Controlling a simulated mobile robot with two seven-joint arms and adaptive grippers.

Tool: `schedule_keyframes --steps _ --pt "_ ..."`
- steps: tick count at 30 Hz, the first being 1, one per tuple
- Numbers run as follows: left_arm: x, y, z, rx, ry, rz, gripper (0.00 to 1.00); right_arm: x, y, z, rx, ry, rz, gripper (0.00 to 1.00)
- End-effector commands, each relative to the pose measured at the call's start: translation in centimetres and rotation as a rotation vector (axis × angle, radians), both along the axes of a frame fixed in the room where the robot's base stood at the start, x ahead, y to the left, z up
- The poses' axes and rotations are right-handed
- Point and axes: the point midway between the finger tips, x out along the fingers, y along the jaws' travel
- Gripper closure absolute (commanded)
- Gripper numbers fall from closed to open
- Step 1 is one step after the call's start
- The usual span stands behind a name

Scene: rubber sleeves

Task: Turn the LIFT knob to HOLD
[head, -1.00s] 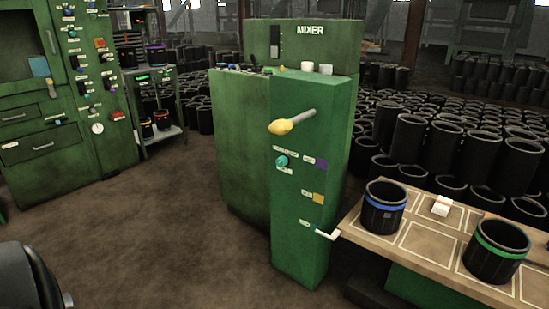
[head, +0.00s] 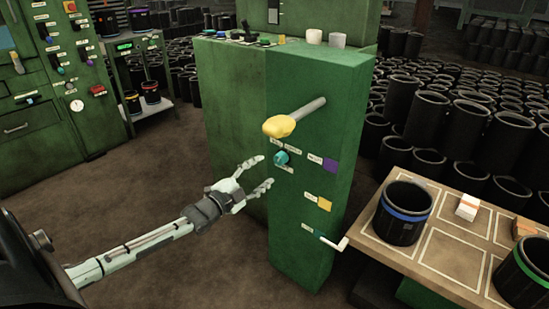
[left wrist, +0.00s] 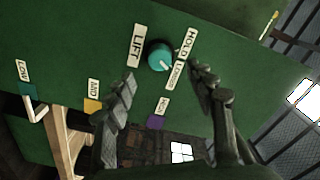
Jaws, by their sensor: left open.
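The LIFT knob (head: 281,157) is a small teal dial on the front of the green mixer cabinet, below a yellow-tipped lever. In the left wrist view the knob (left wrist: 159,56) has a white pointer line aimed towards the LOWER label, with the HOLD label (left wrist: 187,44) beside it and the LIFT label (left wrist: 136,45) on the other side. My left gripper (head: 267,171) is open in front of the panel, a little left of the knob in the head view. Its two fingers (left wrist: 160,84) point towards the knob, apart from each other and empty. My right gripper is not in view.
The yellow-tipped lever (head: 281,126) sticks out just above the knob. A purple square (head: 330,165), a yellow square (head: 324,204) and a white crank handle (head: 334,243) sit lower on the panel. A table (head: 447,256) with banded black sleeves stands at the right.

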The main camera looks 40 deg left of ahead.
Motion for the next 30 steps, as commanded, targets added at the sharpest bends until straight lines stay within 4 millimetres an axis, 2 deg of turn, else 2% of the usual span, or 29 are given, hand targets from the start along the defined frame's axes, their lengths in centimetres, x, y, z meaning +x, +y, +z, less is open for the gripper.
schedule_keyframes --steps 5,12,17,25,30 --pt "2.8 -0.2 0.0 -0.001 -0.002 0.001 0.45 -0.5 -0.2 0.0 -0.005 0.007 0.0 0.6" --pt "6.1 -0.5 0.0 -0.002 0.001 0.001 0.45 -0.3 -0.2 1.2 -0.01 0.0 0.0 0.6" --pt "7.0 -0.5 0.0 -0.003 0.002 0.001 0.45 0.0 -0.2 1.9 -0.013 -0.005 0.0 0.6" --pt "7.1 -0.6 -0.1 -0.003 0.004 0.0 0.45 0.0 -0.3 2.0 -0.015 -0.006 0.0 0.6" --pt "7.1 -0.6 -0.1 -0.003 0.003 0.001 0.66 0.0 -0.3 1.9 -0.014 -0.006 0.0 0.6"
